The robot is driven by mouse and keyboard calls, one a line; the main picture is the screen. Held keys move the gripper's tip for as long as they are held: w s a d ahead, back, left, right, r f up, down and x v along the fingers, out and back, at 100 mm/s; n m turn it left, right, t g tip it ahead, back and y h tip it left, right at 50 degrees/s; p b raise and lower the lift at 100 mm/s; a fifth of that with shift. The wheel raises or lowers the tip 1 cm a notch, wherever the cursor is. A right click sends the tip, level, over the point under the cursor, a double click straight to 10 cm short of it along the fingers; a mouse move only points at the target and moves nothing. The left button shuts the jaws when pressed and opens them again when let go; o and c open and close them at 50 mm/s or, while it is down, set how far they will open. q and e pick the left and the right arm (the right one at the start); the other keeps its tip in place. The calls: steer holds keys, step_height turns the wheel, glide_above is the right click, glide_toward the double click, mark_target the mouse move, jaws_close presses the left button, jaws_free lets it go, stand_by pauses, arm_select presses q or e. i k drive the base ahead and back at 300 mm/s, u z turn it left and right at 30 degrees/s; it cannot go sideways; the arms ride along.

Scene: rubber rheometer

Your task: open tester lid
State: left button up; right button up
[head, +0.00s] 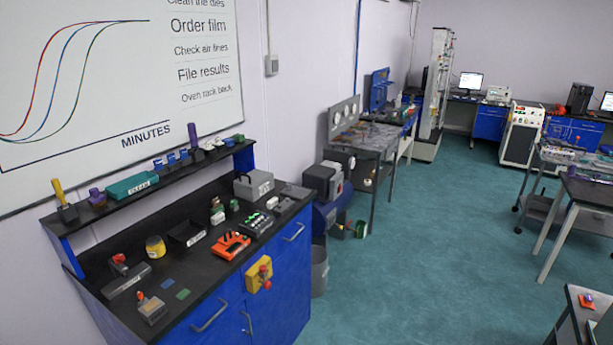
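No thing in the head view is clearly marked as the tester, and I cannot tell which one it is. A grey box (253,185) with a handle on top and a label on its front stands on the blue bench; its lid looks shut. A white floor-standing machine (522,135) with a dark front panel stands far off at the back right; I cannot make out a lid on it. Neither of my grippers is in view.
The blue bench (283,285) has a black top with small tools, an orange device (230,245) and a yellow jar (156,247). A grey bin (319,270) stands beside it. Tables (590,191) stand at the right. The green floor (430,240) between is clear.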

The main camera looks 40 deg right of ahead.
mark_target(253, 173)
steer(key=z, duration=1.6)
steer(key=i, duration=1.7)
steer(key=u, duration=0.85)
steer(key=i, duration=0.6)
steer(key=u, duration=0.65)
